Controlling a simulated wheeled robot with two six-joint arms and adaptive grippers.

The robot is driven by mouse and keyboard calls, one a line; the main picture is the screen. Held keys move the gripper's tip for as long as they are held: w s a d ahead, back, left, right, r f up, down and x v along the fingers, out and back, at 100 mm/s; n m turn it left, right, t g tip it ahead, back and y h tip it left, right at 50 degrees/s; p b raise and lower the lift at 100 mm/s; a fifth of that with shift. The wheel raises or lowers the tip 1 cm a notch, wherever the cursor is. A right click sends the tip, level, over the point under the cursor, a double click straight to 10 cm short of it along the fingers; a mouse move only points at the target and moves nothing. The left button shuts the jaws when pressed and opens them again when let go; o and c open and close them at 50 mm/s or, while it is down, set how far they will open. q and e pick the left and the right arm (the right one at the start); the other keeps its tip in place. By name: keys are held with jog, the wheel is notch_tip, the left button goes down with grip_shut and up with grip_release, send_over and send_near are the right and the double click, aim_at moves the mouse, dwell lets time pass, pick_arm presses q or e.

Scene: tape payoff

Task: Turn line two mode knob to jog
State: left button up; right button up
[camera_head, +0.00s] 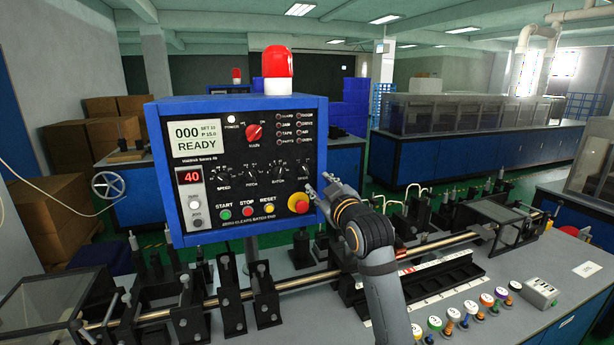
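A blue control box (318,112) with a black panel stands on the machine bench. A row of small black knobs crosses the panel: speed (222,174), pitch (250,173), batch (278,172), and one at the right end (303,170). The right-end knob's label and pointer are too small or covered to read; no line number is legible. My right gripper (318,188) is at the panel's lower right edge, just below and right of that knob. Whether it touches it, or how far its fingers are open, I cannot tell. My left gripper is not in view.
A red and yellow stop button (298,203) is right beside my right gripper. A red main switch (254,132) and start, stop and reset buttons (247,211) are on the panel. A display (197,139) reads READY. Rods, brackets and spools crowd the bench (535,265).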

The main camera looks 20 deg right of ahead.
aim_at(306, 172)
jog(key=w+p, duration=0.4)
jog(key=w, duration=0.5)
jog(key=shift+w+a, duration=0.15)
jog(key=shift+w, duration=0.55)
jog(key=shift+f, duration=0.1)
grip_shut()
